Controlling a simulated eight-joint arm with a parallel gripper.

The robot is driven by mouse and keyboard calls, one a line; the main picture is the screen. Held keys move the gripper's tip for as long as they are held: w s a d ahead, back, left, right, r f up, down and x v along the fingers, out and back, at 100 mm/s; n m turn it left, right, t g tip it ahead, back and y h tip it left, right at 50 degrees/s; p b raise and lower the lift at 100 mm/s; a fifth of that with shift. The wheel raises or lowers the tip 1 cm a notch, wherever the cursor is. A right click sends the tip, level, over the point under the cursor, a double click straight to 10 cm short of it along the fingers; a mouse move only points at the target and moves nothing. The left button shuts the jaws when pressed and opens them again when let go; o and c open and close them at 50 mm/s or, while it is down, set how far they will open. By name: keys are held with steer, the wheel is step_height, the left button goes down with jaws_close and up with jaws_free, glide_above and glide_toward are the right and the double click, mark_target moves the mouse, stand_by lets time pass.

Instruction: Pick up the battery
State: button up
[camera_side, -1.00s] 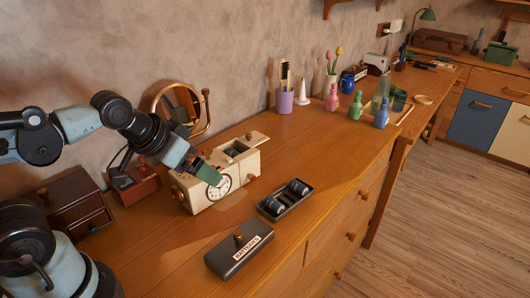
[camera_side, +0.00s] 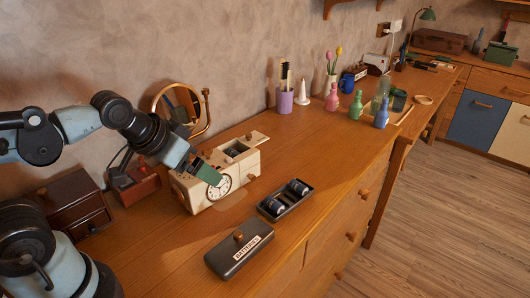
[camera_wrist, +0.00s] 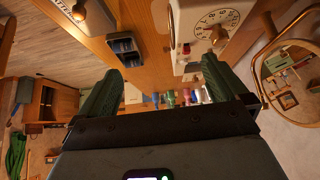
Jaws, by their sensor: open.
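Dark blue batteries lie in a black open tray (camera_side: 267,213) on the wooden desk, one battery (camera_side: 299,187) at its far end and another (camera_side: 277,205) at its near end. The tray (camera_wrist: 139,46) also shows in the wrist view, left of centre. A cream clock box (camera_side: 205,194) stands left of the tray, with dark contents in its open top compartment; I cannot tell exactly what they are. My gripper (camera_side: 207,172) has green fingers and appears in front of or above the clock box. In the wrist view its fingers (camera_wrist: 160,85) are wide apart, with nothing between them.
A dark lid (camera_side: 239,252) labelled BATTERIES lies in front of the tray. A round mirror (camera_side: 180,108) and a red-brown drawer box (camera_side: 75,203) stand near the wall. A purple cup (camera_side: 285,100) and bottles (camera_side: 356,105) stand farther back. Desk between tray and bottles is clear.

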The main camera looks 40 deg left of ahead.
stand_by(0.4)
steer(key=c, duration=1.3)
steer(key=shift+o, duration=0.2)
steer(key=shift+w, duration=0.1)
